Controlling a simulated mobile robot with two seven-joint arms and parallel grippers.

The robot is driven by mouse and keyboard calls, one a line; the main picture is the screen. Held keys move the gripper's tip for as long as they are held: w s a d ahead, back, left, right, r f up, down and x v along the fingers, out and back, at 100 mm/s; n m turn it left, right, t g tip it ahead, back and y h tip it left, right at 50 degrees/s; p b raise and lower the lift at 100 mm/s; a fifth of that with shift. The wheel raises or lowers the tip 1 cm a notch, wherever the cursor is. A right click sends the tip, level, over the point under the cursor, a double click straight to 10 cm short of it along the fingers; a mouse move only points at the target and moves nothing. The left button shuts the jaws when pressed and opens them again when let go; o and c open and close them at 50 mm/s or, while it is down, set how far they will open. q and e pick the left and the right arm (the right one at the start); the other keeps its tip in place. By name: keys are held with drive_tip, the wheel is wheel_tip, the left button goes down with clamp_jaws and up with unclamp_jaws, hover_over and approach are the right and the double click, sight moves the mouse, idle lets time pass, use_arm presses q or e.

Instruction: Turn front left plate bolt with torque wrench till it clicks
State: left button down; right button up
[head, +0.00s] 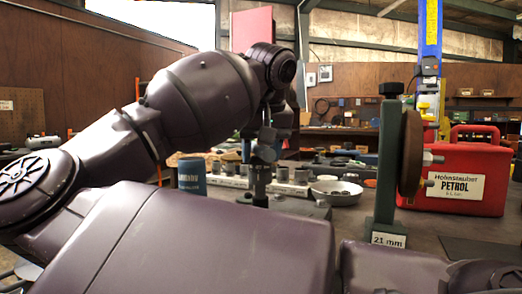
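I cannot pick out the torque wrench or the front left plate bolt for certain. A grey-green upright stand (389,165) labelled "21 mm" stands on the bench, with a brown disc (410,153) seen nearly edge-on and bolt-like ends at its right side. A dark upright post-like piece (260,180) stands left of it, below the bent wrist of one of my arms. My dark purple arm links fill the left and lower part of the head view. Neither gripper's fingertips can be made out, so I cannot tell what either holds.
A red petrol can (468,176) stands on the bench at right. A blue cylinder (192,176), a white holder with several sockets (233,183) and a metal bowl (336,192) stand left of the stand. A blue-and-yellow post (429,50) rises behind.

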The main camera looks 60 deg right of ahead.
drive_tip(key=o, duration=0.5)
drive_tip(key=shift+r, duration=0.1)
drive_tip(key=shift+c, duration=0.2)
drive_tip(key=shift+o, duration=0.2)
drive_tip(key=p+v, duration=0.3)
drive_tip(key=v, duration=0.6)
drive_tip(key=shift+s+a+r, duration=0.1)
drive_tip(key=shift+s+r, duration=0.1)
drive_tip(key=shift+r, duration=0.1)
use_arm(q)
drive_tip(key=shift+s+d+f+m+g, duration=0.25)
drive_tip(key=shift+d+f+m+g, duration=0.25)
drive_tip(key=shift+g, duration=0.5)
use_arm(e)
drive_tip(key=shift+s+a+r, duration=0.15)
drive_tip(key=shift+a+r, duration=0.05)
drive_tip(key=shift+r, duration=0.25)
use_arm(q)
drive_tip(key=shift+r+p, duration=0.1)
drive_tip(key=shift+p, duration=0.2)
